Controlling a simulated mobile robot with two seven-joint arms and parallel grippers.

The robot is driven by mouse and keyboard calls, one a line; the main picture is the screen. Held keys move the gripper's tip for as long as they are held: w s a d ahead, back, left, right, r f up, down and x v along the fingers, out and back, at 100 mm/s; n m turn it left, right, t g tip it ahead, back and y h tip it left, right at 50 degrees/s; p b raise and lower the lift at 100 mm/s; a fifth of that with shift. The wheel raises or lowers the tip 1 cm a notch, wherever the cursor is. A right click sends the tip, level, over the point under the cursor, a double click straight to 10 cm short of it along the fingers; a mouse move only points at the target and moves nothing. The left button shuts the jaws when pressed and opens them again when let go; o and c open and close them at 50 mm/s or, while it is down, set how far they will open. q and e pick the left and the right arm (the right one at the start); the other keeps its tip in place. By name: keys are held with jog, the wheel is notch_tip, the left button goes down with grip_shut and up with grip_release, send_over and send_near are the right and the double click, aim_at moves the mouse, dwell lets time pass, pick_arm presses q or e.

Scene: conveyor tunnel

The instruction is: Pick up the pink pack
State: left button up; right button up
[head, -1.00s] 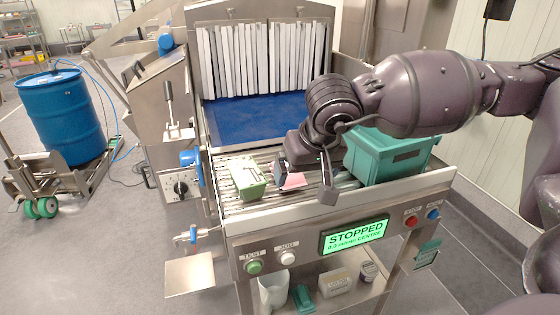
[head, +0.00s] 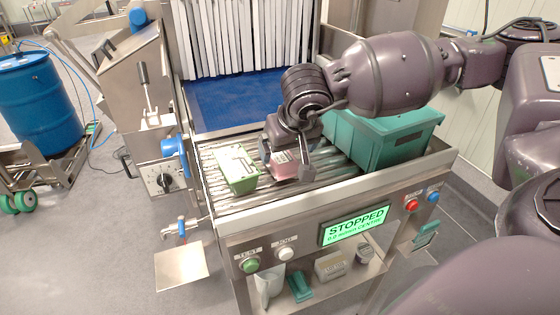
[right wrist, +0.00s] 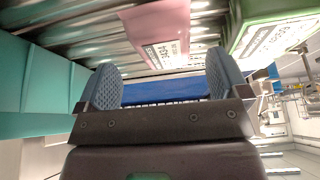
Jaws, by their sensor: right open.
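The pink pack (head: 284,166) lies on the metal rollers, to the right of a green pack (head: 237,168). My right gripper (head: 285,162) is open, with one finger on each side of the pink pack in the head view. In the right wrist view the pink pack (right wrist: 162,32), with a white printed label, shows above the open fingers (right wrist: 163,78). I cannot tell whether the fingers touch it. My right wrist partly hides its far side in the head view. My left gripper is out of view.
A teal crate (head: 372,148) stands on the rollers right of my right gripper. A metal front rail with a green "STOPPED" display (head: 356,226) runs along the near edge. White strip curtains (head: 247,38) hang behind a blue belt (head: 238,100).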

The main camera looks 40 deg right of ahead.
aim_at(281, 156)
jog(key=x, duration=0.3)
jog(key=shift+w+a+f, duration=0.2)
jog(key=shift+w, duration=0.15)
jog(key=shift+w+d+f, duration=0.15)
jog(key=shift+w+f, duration=0.1)
jog(key=shift+f, duration=0.35)
jog(key=c, duration=1.2)
jog(key=shift+o, duration=0.2)
jog(key=shift+r, duration=0.1)
notch_tip(281, 156, up, 20)
jog(key=shift+p, duration=0.45)
